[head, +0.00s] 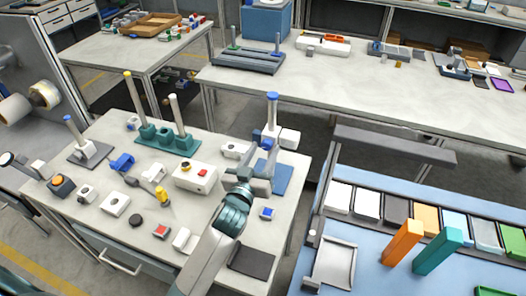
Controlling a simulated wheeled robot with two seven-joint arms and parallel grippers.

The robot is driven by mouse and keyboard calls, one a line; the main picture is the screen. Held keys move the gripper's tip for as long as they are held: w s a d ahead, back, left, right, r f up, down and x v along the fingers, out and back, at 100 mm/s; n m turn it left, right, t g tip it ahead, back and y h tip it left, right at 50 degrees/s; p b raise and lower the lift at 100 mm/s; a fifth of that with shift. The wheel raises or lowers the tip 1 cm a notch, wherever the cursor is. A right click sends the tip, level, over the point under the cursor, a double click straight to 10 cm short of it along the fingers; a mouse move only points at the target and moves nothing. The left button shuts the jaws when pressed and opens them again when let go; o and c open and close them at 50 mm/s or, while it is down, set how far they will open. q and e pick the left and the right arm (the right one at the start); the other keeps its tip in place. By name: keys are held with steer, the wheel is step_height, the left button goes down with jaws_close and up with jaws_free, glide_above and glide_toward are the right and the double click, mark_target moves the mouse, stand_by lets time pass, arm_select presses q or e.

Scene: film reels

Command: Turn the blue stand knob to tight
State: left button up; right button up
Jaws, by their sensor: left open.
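A blue stand (284,182) is at the right side of the near left table. Its upright post (272,112) has a blue cap on top and blue and white clamp parts (268,137) lower down. A blue part there may be the knob, but it is too small to read its setting. My left gripper (256,170) is open, just in front of the post and below the clamp parts. It hides part of the stand's base and lower post. I cannot tell whether it touches the stand. My right gripper is out of view.
A white box with a red button (195,177) is left of my gripper. A green stand with several posts (168,139) is behind it. A small blue-topped block (267,213) and a dark pad (251,261) are at the front right. A blue workbench (375,275) stands to the right.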

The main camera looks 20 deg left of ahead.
arm_select(q)
steer(key=shift+c, duration=0.4)
steer(key=c, duration=1)
steer(key=shift+m, duration=0.5)
steer(key=m+p, duration=0.2)
steer(key=m, duration=0.2)
steer(key=shift+r, duration=0.1)
steer(key=m+p, duration=0.1)
steer(key=m, duration=0.4)
steer(key=o, duration=1.1)
